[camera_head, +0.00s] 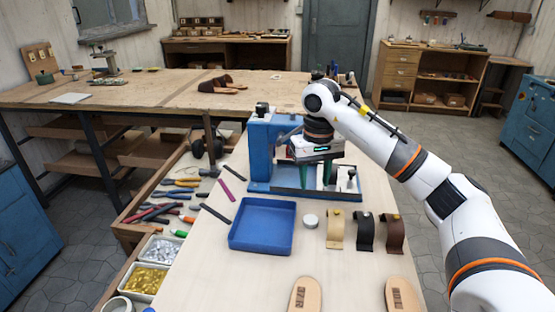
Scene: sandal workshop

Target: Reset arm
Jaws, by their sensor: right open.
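My right arm reaches in from the right side of the head view. Its gripper (315,176) points down in front of the blue bench machine (262,152), over that machine's base. The two fingers are apart, and I see nothing held between them. The arm and gripper hide part of the machine, and I cannot tell whether the fingertips touch its base. My left gripper is not in view.
A blue tray (262,248), a small round tin (311,221) and straps in cream (335,230), black (364,232) and brown (392,234) lie on the bench. Two sandal soles (305,294) (402,295) are at the front. Hand tools (160,210) lie left.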

